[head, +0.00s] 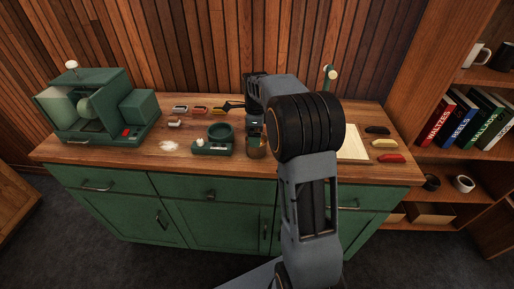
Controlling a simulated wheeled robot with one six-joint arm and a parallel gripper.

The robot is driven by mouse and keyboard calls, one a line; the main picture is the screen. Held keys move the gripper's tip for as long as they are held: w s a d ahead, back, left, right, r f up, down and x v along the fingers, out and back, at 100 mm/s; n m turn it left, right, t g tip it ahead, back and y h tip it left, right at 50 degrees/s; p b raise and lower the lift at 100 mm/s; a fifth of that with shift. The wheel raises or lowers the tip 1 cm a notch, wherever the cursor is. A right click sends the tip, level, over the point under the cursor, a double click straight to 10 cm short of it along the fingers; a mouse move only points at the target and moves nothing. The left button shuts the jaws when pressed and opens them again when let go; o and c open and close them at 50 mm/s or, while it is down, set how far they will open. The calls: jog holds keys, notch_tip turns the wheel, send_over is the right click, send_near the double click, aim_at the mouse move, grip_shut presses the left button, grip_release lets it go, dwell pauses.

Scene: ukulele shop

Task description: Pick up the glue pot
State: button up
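A dark green round pot (220,131) sits at the back of a small green base (211,147) with a pale knob, near the middle of the wooden worktop. It is likely the glue pot. A small brown cup (256,151) stands to its right, partly hidden at the top.
A green machine (92,105) stands at the left end of the worktop (100,151). Several small coloured blocks lie at the back and right. A pale board (352,143) lies right of my arm. A bookshelf (425,88) stands at the right.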

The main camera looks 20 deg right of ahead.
aim_at(259, 153)
jog(key=shift+s+f+p, duration=0.2)
jog(key=shift+f+p, duration=0.1)
jog(key=shift+f, duration=2.6)
jog(key=shift+c, duration=0.2)
jog(key=c, duration=0.7)
jog(key=shift+c, duration=0.7)
jog(key=shift+r, duration=0.2)
